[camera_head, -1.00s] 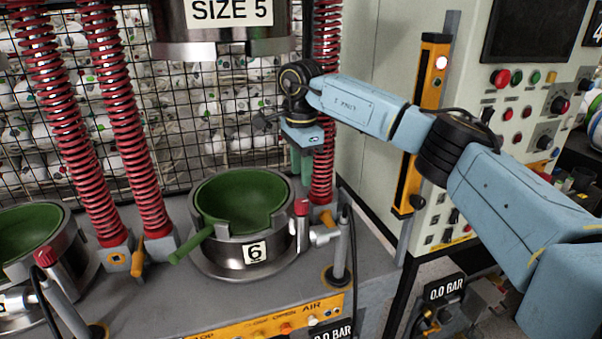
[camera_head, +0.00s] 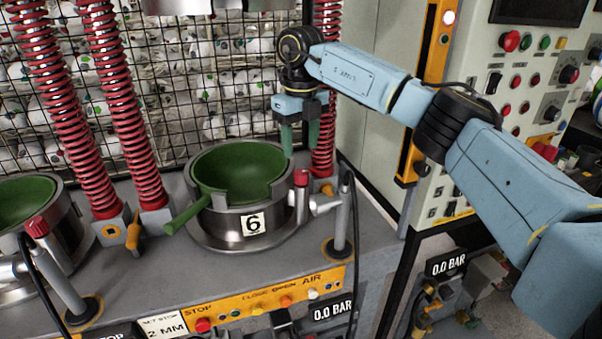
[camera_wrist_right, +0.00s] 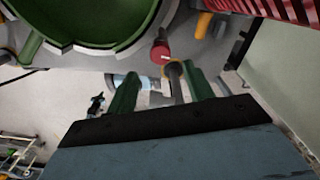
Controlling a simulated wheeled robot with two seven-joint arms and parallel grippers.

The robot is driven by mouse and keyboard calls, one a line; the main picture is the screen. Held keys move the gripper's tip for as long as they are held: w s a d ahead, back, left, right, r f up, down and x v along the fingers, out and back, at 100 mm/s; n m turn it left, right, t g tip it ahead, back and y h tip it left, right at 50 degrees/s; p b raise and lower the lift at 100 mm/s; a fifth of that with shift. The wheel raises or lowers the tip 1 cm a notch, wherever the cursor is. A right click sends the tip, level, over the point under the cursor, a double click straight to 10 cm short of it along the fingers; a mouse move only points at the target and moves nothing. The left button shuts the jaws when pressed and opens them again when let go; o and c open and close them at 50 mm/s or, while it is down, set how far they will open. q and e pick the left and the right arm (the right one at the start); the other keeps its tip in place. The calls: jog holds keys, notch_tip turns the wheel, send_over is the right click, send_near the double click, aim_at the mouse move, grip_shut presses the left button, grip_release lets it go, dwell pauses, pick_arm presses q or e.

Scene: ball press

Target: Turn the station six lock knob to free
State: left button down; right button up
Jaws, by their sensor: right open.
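The station six lock knob (camera_head: 301,178) is a red cap at the right side of the steel ring marked 6 (camera_head: 253,224). It also shows in the right wrist view (camera_wrist_right: 160,51), beyond the fingertips and between their lines, a little nearer the left one. My right gripper (camera_head: 300,150) points down with its two green fingers apart and empty. In the head view it hangs just above the knob, with no contact visible. The right wrist view shows both fingers (camera_wrist_right: 160,82) spread. My left gripper is not in view.
The green bowl (camera_head: 240,165) sits in the ring, its green handle (camera_head: 187,214) sticking out left. A red spring column (camera_head: 327,90) stands close behind my right gripper. A post with a black hose (camera_head: 341,225) stands right of the knob. Another station (camera_head: 40,228) is at left.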

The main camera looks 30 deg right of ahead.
aim_at(301, 171)
notch_tip(301, 171, down, 7)
jog(key=shift+f, duration=0.2)
dwell(0.3)
jog(key=c, duration=1)
jog(key=shift+n+p, duration=0.5)
jog(key=shift+n, duration=0.2)
jog(key=o, duration=1)
notch_tip(301, 171, up, 8)
jog(key=shift+f, duration=0.2)
